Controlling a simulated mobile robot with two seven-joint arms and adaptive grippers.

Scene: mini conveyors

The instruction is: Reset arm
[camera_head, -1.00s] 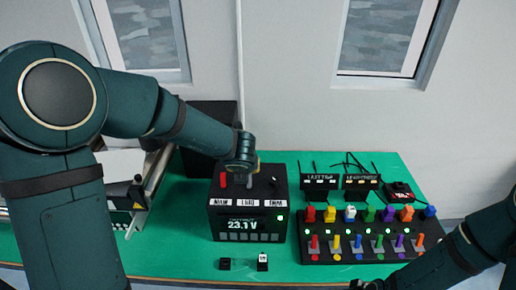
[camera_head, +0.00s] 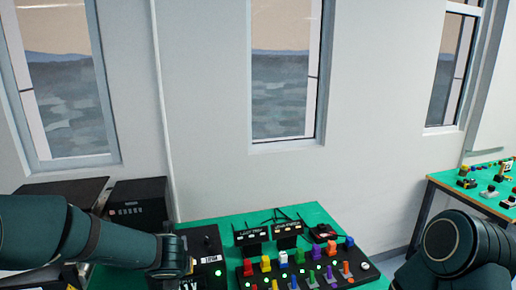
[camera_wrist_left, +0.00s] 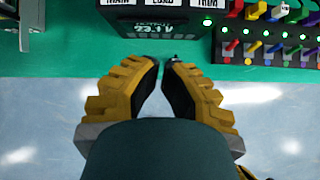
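My left arm (camera_head: 95,235) reaches in from the left in the head view, its end in front of the dark output box (camera_head: 205,243). In the left wrist view my left gripper (camera_wrist_left: 161,63) has its yellow fingers drawn together at the tips, with nothing between them. It points toward the table's front edge, short of the output box (camera_wrist_left: 155,18), which reads 23.1 V. My right arm (camera_head: 450,245) shows at the lower right; its gripper is out of view.
The black panel of coloured switches (camera_head: 300,270) stands right of the output box on the green table (camera_head: 210,222). Two small black displays (camera_head: 287,235) stand behind it. Another table (camera_head: 470,194) with small parts is at the far right. Floor (camera_wrist_left: 45,125) lies below my left gripper.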

